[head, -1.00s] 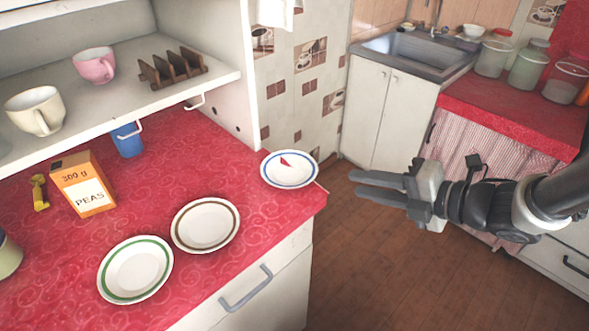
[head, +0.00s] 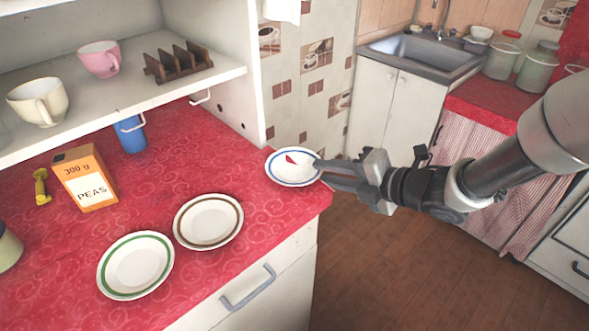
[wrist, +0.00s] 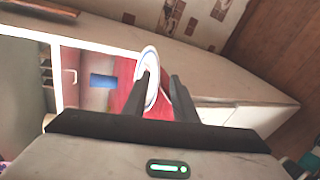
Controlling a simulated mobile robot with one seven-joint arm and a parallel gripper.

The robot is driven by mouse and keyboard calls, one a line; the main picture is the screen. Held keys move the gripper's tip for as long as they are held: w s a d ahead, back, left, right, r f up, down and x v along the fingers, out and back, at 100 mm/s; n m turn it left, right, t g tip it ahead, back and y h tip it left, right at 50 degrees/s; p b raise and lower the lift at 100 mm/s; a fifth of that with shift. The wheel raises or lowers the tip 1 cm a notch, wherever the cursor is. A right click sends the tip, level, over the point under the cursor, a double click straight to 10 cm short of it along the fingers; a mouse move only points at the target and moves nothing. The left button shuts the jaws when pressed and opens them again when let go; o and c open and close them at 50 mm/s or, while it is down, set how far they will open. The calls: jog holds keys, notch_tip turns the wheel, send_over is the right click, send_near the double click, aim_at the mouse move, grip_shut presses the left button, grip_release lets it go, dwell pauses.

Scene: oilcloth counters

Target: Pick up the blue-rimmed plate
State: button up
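The blue-rimmed plate (head: 281,172) lies on the red counter near its right corner, with a small red wedge shape in its middle. It also shows nearly edge-on in the wrist view (wrist: 151,62). My gripper (head: 318,170) reaches in from the right, its fingertips at the plate's right rim. In the wrist view, the two fingers (wrist: 162,77) stand apart with a gap between them, and the plate's rim shows at the left finger and towards the gap. I cannot tell whether a finger touches the plate.
A brown-rimmed plate (head: 208,221) and a green-rimmed plate (head: 136,265) lie on the counter (head: 190,175). A peas box (head: 86,178), a blue cup (head: 130,134) and a yellow item (head: 41,187) stand behind. The shelf (head: 130,95) overhangs the back. Open floor lies right.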

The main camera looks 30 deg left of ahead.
grip_shut()
jog(key=shift+r, duration=0.1)
notch_tip(320, 180, up, 10)
jog(key=p, duration=0.3)
dwell(0.5)
